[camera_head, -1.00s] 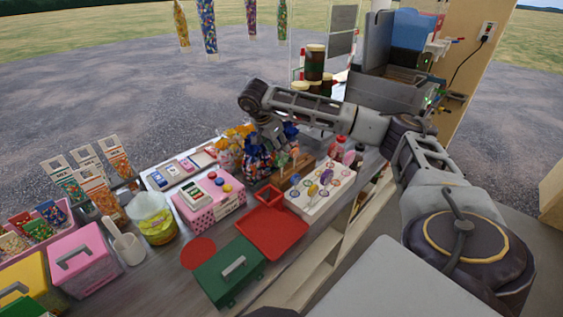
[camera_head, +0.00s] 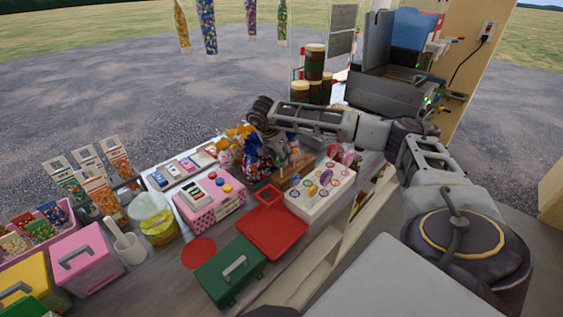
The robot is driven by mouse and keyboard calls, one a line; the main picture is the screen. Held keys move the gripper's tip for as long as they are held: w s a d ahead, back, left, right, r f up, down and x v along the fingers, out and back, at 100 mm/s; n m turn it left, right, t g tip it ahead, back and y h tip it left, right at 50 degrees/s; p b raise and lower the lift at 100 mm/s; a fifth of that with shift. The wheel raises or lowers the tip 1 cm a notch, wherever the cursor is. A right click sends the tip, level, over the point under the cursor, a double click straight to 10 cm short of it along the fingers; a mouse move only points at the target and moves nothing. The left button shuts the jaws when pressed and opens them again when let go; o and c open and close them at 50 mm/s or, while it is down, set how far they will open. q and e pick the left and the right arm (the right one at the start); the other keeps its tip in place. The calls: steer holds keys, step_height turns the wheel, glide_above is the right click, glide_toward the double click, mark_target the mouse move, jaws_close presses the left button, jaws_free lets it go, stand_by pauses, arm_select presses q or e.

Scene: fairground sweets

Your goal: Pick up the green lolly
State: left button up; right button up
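A white lolly stand (camera_head: 310,207) with ringed holes sits at the right end of the counter. I cannot make out a green lolly for sure. My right arm reaches in from the right, across the back of the stand. My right gripper (camera_head: 283,148) hangs beside the bagged sweets, behind and left of the stand. Its fingers are small and partly lost among the bags, so I cannot tell whether they are open or hold anything. My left gripper is out of view.
Bagged sweets (camera_head: 254,165) crowd close to the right gripper. A red tray (camera_head: 275,236) lies in front of the stand, and a green box (camera_head: 229,272) is nearer. A pink cash register (camera_head: 210,209) stands left. Dark jars (camera_head: 314,62) are stacked behind the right arm.

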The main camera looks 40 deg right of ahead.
jaws_close()
steer(key=shift+r, duration=0.1)
stand_by(0.4)
step_height(320, 180, up, 10)
steer(key=shift+f+b, duration=0.1)
steer(key=shift+b, duration=0.25)
stand_by(0.7)
